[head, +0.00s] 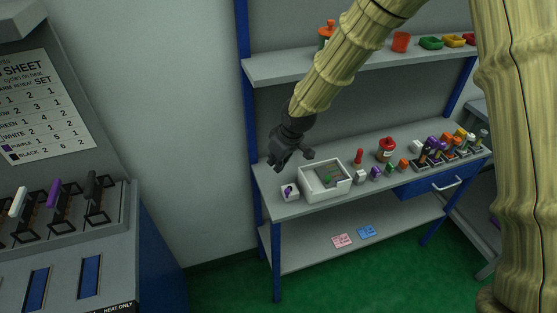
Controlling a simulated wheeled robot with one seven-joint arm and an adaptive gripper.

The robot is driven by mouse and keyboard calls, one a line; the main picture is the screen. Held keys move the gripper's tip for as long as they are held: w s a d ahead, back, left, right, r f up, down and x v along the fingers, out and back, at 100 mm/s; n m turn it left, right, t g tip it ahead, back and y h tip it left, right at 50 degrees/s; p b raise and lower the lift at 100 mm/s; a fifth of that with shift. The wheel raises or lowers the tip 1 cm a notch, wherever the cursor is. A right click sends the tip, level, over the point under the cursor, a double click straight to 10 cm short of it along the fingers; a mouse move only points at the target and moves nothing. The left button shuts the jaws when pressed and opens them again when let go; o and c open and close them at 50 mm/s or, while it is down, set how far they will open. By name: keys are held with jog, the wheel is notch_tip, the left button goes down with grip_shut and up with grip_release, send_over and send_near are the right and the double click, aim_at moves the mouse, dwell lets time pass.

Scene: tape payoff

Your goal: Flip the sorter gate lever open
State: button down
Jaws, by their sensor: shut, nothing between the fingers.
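My gripper (275,160) is dark and shut, with nothing in it. It hangs at the left end of the workbench (410,160), above and a little left of a white open box (325,194) with a grey inside and small green marks. A small white block with a dark purple piece (289,191) on it sits left of the box, just below my gripper in the picture. I cannot tell whether this piece is the sorter gate lever. A white lever (18,202), a purple lever (56,194) and a black lever (92,185) stand upright on the grey machine at left.
A red bottle (386,150), a red upright piece (359,156), small coloured pieces and a crowded row of bottles fill the bench's right side. An upper shelf (290,67) holds coloured bins. My arm crosses in front of it. Pink and blue notes lie on the lower shelf.

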aim_at(288, 190)
jog(key=p+x, duration=0.2)
jog(key=x, duration=0.5)
jog(key=shift+s+d+p, duration=0.8)
jog(key=shift+s+d, duration=0.2)
jog(key=shift+s, duration=0.05)
jog(key=shift+s+d+f, duration=0.2)
jog(key=shift+s+d, duration=0.2)
jog(key=shift+a, duration=0.15)
